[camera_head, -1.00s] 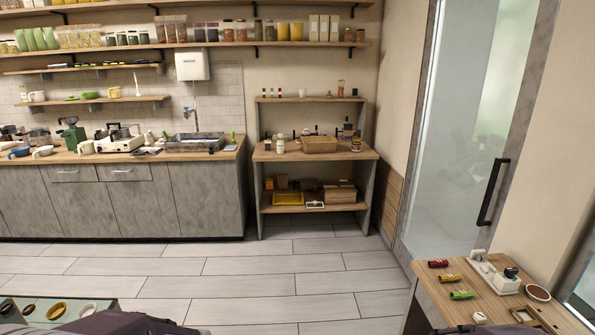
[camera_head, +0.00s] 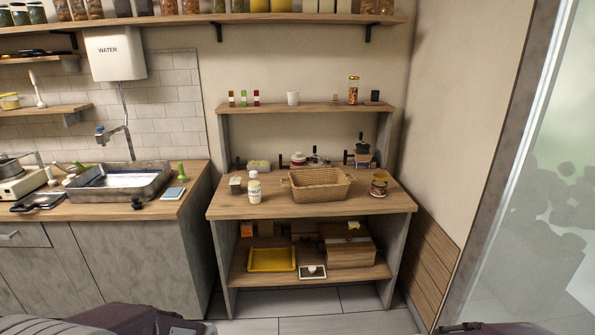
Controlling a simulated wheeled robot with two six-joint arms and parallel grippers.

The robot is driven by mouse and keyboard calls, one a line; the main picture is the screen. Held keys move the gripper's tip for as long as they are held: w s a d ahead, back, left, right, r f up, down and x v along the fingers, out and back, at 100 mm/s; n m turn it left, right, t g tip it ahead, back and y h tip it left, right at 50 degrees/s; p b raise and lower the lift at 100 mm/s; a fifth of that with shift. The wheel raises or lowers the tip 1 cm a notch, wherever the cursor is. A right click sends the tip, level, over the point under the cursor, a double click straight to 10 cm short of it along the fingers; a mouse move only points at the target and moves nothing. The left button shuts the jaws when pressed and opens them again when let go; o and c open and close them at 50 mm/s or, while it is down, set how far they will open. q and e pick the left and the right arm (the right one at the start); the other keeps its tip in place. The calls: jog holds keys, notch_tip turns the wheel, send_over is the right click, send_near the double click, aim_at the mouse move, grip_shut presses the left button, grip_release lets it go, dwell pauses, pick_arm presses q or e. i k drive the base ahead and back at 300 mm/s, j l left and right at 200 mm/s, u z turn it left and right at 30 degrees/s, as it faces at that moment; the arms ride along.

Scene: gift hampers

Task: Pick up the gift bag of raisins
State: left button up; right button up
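I cannot make out a gift bag of raisins for certain in the head view. A small orange packet (camera_head: 247,229) sits at the left of the workbench's lower shelf, too small to identify. A wicker basket (camera_head: 318,186) stands on the workbench top (camera_head: 290,212), and its inside looks empty. Dark parts of my own arms show at the bottom edge. Neither gripper's fingers can be seen.
A white-capped bottle (camera_head: 254,189) and a labelled jar (camera_head: 378,187) flank the basket. Below are a yellow tray (camera_head: 271,259), a small scale (camera_head: 312,272) and a wooden crate (camera_head: 350,254). A sink counter (camera_head: 150,208) stands left, a glass door (camera_head: 535,200) right. Some floor is clear in front.

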aim_at(236, 183)
jog(key=i+l+u, duration=0.15)
jog(key=i+u, duration=0.35)
jog(key=i+l+u, duration=0.5)
jog(key=i, duration=0.15)
jog(key=i+l+u, duration=0.45)
jog(key=i+l, duration=0.05)
jog(key=i, duration=0.05)
